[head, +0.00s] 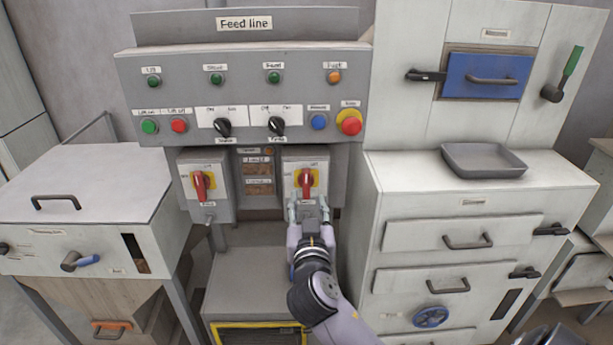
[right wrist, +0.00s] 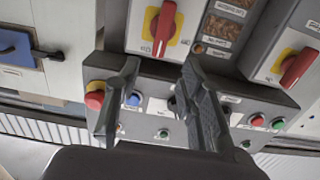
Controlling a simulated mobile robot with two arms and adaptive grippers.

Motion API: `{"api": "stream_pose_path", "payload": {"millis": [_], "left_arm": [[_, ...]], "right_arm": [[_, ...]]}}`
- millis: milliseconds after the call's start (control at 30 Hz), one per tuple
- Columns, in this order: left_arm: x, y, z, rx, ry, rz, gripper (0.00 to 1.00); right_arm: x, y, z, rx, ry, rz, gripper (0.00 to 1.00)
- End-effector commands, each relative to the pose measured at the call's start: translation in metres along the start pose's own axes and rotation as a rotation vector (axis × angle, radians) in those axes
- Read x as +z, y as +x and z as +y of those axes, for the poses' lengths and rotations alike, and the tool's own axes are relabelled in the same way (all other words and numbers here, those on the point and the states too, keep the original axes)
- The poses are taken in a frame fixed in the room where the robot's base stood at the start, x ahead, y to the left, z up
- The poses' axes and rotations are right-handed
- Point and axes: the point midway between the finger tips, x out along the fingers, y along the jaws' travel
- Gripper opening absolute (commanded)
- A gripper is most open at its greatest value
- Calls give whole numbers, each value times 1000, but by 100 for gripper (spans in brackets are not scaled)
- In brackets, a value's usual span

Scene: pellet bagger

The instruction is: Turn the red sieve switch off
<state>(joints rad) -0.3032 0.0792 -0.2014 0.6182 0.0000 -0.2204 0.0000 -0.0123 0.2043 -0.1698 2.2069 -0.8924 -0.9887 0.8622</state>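Two red rotary switches on yellow plates sit on grey boxes under the control panel. The right red switch (head: 306,182) has its handle pointing downward; the left red switch (head: 201,186) looks much the same. Their small labels are too blurred to tell which is the sieve one. My right gripper (head: 309,206) is open and empty, just below and in front of the right switch. In the right wrist view, turned upside down, its fingers (right wrist: 158,68) stand apart with the right switch (right wrist: 165,28) beyond the gap, not gripped. The left switch (right wrist: 298,68) lies farther right. My left gripper is not in view.
The grey control panel (head: 245,97) above carries buttons, black selectors and a red emergency button (head: 350,122). A white cabinet (head: 460,170) with a grey tray (head: 484,159) stands at right. A white hopper box (head: 85,195) stands at left.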

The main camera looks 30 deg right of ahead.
Motion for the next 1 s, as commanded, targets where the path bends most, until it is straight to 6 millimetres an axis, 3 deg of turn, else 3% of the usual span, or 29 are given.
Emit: {"api": "stream_pose_path", "payload": {"millis": [200,400,600,867,1000], "left_arm": [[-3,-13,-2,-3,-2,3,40],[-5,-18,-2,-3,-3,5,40],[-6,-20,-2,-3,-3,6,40],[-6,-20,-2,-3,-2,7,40],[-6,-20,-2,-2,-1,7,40]], "right_arm": [[-3,49,1,2,-5,2,37],[-2,80,0,1,-3,1,37],[0,94,1,1,-1,-1,37],[1,95,0,0,-1,-1,37],[1,95,0,0,-1,-1,29]]}}
